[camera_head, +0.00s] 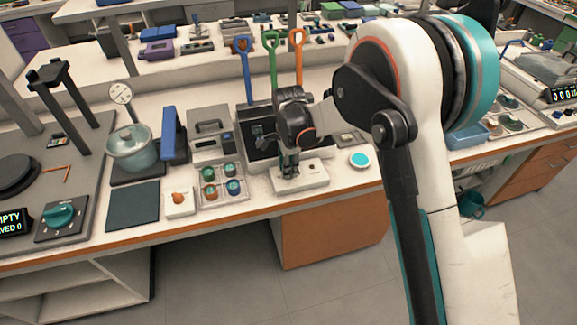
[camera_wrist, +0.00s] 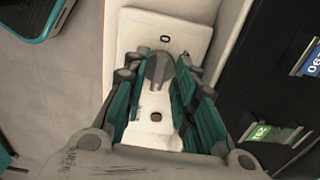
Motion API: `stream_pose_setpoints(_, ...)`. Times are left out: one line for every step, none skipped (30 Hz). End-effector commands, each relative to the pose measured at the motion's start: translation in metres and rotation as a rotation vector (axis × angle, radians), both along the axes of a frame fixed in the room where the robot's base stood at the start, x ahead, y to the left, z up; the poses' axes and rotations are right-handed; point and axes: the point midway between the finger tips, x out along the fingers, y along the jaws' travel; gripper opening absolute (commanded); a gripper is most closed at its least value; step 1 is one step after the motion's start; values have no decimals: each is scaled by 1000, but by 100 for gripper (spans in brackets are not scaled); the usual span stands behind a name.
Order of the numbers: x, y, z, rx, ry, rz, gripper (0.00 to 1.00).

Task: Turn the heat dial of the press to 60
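In the wrist view a grey dial (camera_wrist: 160,70) sits on a white panel (camera_wrist: 190,37), with a small dark mark beyond it and a round hole nearer to me. My gripper (camera_wrist: 163,65) has one finger on each side of the dial. The fingertips are close to its sides; I cannot tell whether they press on it. In the head view my gripper (camera_head: 290,168) points down at the same white panel (camera_head: 316,178) near the bench's front edge. There it hides most of the dial. I cannot read the dial's setting.
A black unit (camera_head: 258,150) stands behind the panel; the wrist view shows a green label (camera_wrist: 262,132) on a dark unit. A tray of coloured jars (camera_head: 222,180) is left of the panel, a small teal-topped dish (camera_head: 359,160) right. Upright blue, green and orange tools stand behind.

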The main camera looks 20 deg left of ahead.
Motion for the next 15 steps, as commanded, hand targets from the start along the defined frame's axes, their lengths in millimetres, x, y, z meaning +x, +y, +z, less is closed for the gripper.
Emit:
stream_pose_setpoints(0, 0, 0, 0, 0, 0, 31)
stream_pose_setpoints(0, 0, 0, -1, 1, 0, 31)
stream_pose_setpoints(0, 0, 0, -1, 1, 0, 31)
stream_pose_setpoints(0, 0, 0, -1, 1, 1, 31)
stream_pose_setpoints(0, 0, 0, -1, 1, 1, 31)
stream_pose_setpoints(-1, 0, 0, -1, 1, 1, 31)
stream_pose_setpoints(-1, 0, 0, -1, 2, 1, 31)
stream_pose_setpoints(-1, 0, 0, -1, 2, 1, 31)
stream_pose_setpoints(-1, 0, 1, -1, 2, 1, 31)
stream_pose_setpoints(-1, 0, 2, -1, 2, 1, 31)
stream_pose_setpoints(-1, 0, 3, -1, 2, 1, 31)
stream_pose_setpoints(-1, 0, 7, -1, 2, 1, 31)
stream_pose_setpoints(-1, 0, 10, -1, 2, 1, 31)
stream_pose_setpoints(-1, 0, 14, -1, 2, 1, 31)
stream_pose_setpoints(-1, 0, 20, -1, 2, 1, 31)
